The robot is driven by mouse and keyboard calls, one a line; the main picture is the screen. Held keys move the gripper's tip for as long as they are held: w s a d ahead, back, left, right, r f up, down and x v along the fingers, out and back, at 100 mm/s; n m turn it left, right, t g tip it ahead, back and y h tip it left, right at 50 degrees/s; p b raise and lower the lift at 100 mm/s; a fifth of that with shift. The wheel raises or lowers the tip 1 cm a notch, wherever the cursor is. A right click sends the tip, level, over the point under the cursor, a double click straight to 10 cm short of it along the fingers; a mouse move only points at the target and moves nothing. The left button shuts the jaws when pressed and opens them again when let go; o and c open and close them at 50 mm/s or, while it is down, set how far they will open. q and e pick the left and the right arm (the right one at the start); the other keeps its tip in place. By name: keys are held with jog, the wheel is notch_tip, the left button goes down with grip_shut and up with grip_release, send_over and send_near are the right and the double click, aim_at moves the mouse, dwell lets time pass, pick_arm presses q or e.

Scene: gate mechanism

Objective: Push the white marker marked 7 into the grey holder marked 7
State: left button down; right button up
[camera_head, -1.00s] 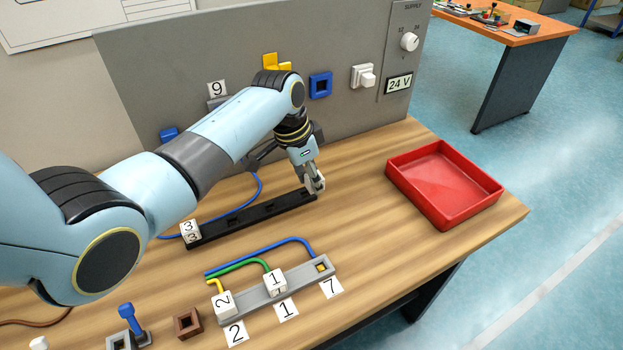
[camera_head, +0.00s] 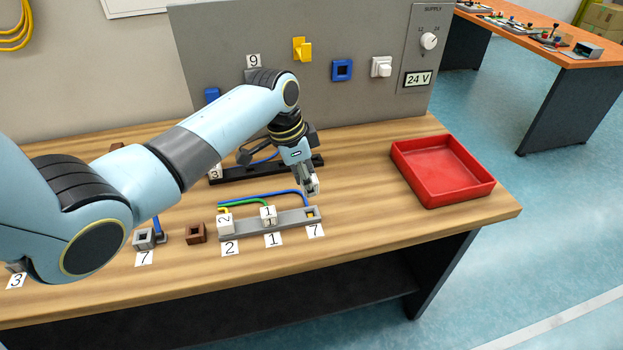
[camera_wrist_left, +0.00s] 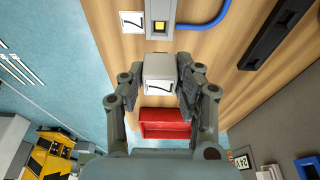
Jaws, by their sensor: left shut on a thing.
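My left gripper (camera_head: 312,186) is shut on the white marker (camera_wrist_left: 159,73), whose face shows a 7 in the left wrist view. It holds the marker above the table, close behind the right end of the grey strip (camera_head: 290,218). The strip's open socket with a yellow inside (camera_wrist_left: 158,28) has a 7 label (camera_head: 316,230) beside it. In the left wrist view the socket lies just beyond the marker, and the two are apart. The strip's other places hold white markers 2 (camera_head: 224,220) and 1 (camera_head: 268,213). My right gripper is not in view.
A black rail (camera_head: 265,172) lies behind the strip. A brown block (camera_head: 196,233) and a grey block (camera_head: 143,239), also labelled 7, stand to the left. A red tray (camera_head: 442,172) stands on the right. Wires run behind the strip. The table between strip and tray is clear.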

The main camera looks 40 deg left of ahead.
pick_arm(q)
jog(key=shift+f+b, duration=0.35)
jog(key=shift+f, duration=0.2)
jog(key=b+x, duration=0.2)
jog(key=shift+s+f+b, duration=0.2)
jog(key=shift+f+b, duration=0.05)
jog(key=shift+b, duration=0.05)
jog(key=shift+f+b, duration=0.85)
jog(key=shift+f, duration=0.45)
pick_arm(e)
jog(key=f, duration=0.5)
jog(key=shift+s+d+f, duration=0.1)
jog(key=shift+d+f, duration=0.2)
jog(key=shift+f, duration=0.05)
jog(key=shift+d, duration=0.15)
pick_arm(q)
jog(key=shift+r+p, duration=0.25)
jog(key=shift+p, duration=0.2)
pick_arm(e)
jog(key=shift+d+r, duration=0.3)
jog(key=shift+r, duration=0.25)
